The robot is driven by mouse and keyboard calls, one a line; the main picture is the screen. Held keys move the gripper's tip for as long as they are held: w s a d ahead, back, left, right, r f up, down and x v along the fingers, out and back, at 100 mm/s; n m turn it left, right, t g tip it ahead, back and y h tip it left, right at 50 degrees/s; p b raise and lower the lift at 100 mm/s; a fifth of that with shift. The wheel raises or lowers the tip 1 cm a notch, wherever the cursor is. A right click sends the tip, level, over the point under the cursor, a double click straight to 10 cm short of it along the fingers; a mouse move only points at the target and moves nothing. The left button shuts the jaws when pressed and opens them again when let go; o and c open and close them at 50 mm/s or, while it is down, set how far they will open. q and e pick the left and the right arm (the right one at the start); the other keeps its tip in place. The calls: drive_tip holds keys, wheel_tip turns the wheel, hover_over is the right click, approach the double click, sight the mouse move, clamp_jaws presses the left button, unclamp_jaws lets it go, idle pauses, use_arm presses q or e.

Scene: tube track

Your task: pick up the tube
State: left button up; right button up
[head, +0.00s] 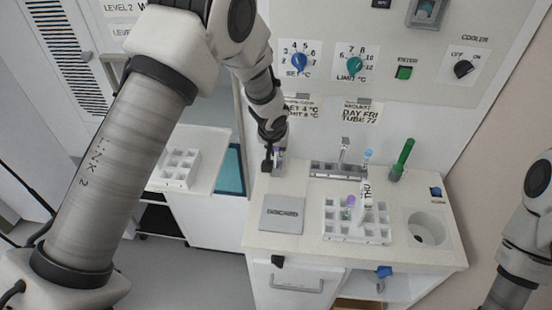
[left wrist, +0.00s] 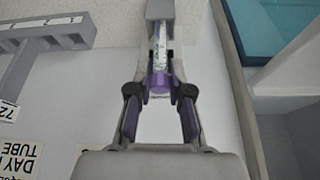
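A clear, labelled tube (left wrist: 159,52) with a purple cap (left wrist: 158,82) sits in a grey holder (left wrist: 160,10) in the left wrist view. My left gripper (left wrist: 159,92) is open, with one finger on each side of the cap and a small gap on both sides. In the head view my left gripper (head: 273,160) is at the back left of the bench and mostly hides this tube; only a bit of purple shows beside it. My right gripper is out of view; part of my right arm shows at the right edge.
A green tube (head: 402,158) stands behind at right. A grey slotted rail (head: 325,168) lies at the back. A grey discard plate (head: 283,213) and a round hole (head: 428,230) flank the rack.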

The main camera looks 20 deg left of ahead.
use_arm(q)
drive_tip(key=shift+w+f, duration=0.15)
drive_tip(key=shift+f, duration=0.05)
clamp_jaws()
wheel_tip(320, 180, up, 6)
drive_tip(key=shift+w+r+p, duration=0.1)
drive_tip(key=shift+p, duration=1)
wheel_tip(320, 180, up, 12)
drive_tip(key=b, duration=0.2)
drive_tip(key=shift+b, duration=0.3)
